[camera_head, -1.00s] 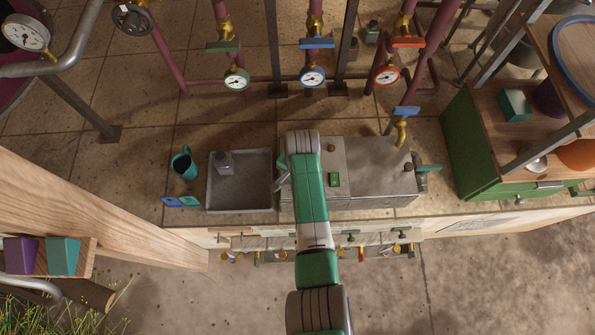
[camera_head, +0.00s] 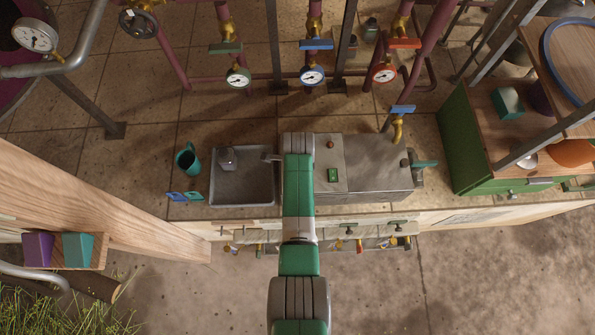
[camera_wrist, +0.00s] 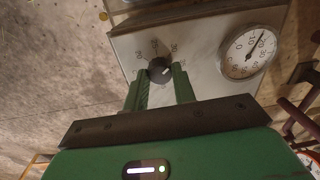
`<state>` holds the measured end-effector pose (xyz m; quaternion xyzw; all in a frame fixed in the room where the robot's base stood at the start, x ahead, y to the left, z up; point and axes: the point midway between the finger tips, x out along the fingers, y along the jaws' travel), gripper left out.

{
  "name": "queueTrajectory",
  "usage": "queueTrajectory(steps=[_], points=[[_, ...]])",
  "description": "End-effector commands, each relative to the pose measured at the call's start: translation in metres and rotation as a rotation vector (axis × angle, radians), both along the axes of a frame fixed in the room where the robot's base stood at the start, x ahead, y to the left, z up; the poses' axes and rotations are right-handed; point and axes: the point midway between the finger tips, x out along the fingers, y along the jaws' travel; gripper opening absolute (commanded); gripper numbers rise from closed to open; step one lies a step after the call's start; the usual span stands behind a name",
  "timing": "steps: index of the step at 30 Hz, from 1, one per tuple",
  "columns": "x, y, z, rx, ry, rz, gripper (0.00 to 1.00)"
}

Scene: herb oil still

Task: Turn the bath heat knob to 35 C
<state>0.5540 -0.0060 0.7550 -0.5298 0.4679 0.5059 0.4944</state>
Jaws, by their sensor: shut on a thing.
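The bath heat knob (camera_wrist: 159,67) is a small round black knob on the metal front panel (camera_wrist: 125,48) in the wrist view. Its light mark seems to point to the lower right. Numbers ring the knob, partly too blurred to read, and I cannot tell its exact setting. My gripper (camera_wrist: 160,78) is shut on the knob, with one green finger on each side of it. In the head view the metal bath box (camera_head: 375,165) stands on the bench, and my arm covers its left end, hiding the gripper and the knob.
A round white dial gauge (camera_wrist: 249,52) sits on the panel right of the knob. A grey tray (camera_head: 243,201) and a teal mug (camera_head: 188,160) stand left of my arm. Pipes with gauges (camera_head: 312,76) run behind. A green cabinet (camera_head: 461,150) stands at the right.

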Motion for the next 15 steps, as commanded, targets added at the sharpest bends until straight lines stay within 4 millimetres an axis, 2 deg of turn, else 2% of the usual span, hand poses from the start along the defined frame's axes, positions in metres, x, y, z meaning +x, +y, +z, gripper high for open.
queueTrajectory(steps=[15], points=[[0.0001, 0.0004, 0.0018, -0.001, -0.002, -0.437, 0.04]])
